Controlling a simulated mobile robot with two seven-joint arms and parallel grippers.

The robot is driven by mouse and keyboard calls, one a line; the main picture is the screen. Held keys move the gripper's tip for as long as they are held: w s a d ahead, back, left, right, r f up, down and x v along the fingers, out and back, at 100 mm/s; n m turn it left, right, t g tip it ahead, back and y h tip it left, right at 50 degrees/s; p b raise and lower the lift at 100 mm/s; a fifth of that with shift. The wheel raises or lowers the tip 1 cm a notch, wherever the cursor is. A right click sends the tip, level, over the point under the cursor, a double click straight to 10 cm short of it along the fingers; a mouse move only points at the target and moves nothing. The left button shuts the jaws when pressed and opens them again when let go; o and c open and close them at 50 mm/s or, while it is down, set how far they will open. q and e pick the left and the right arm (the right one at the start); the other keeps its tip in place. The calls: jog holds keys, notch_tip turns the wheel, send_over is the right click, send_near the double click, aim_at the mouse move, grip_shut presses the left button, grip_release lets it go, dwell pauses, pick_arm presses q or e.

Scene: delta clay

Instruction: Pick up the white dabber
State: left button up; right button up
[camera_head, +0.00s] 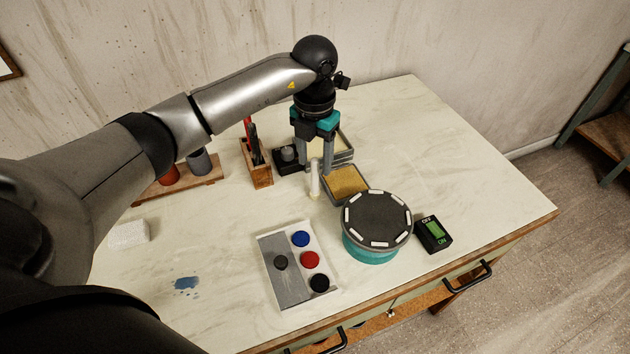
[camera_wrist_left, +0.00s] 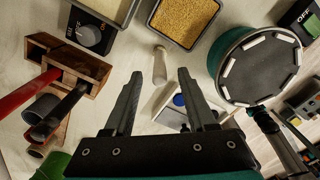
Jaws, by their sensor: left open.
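The white dabber (camera_head: 315,184) stands upright on the table, left of the tray with tan grainy content. In the left wrist view the dabber (camera_wrist_left: 160,66) shows just beyond the fingertips, lined up with the gap between them. My left gripper (camera_head: 313,168) is open and points down over the dabber. In the left wrist view the left gripper (camera_wrist_left: 160,76) has nothing between its fingers that I can see held. Whether a finger touches the dabber cannot be told.
The tan-filled tray (camera_head: 366,198) is close right of the dabber. A dial box (camera_head: 287,161) and wooden tool holder (camera_head: 261,177) stand left. A round turntable (camera_head: 378,222), switch box (camera_head: 433,234) and paint tray (camera_head: 268,262) are nearer the front. The left front table is mostly clear.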

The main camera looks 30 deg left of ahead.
aim_at(315, 176)
pick_arm(q)
notch_tip(315, 176, down, 6)
jog(key=shift+w+r, duration=0.1)
dwell(0.4)
grip_shut()
dwell(0.4)
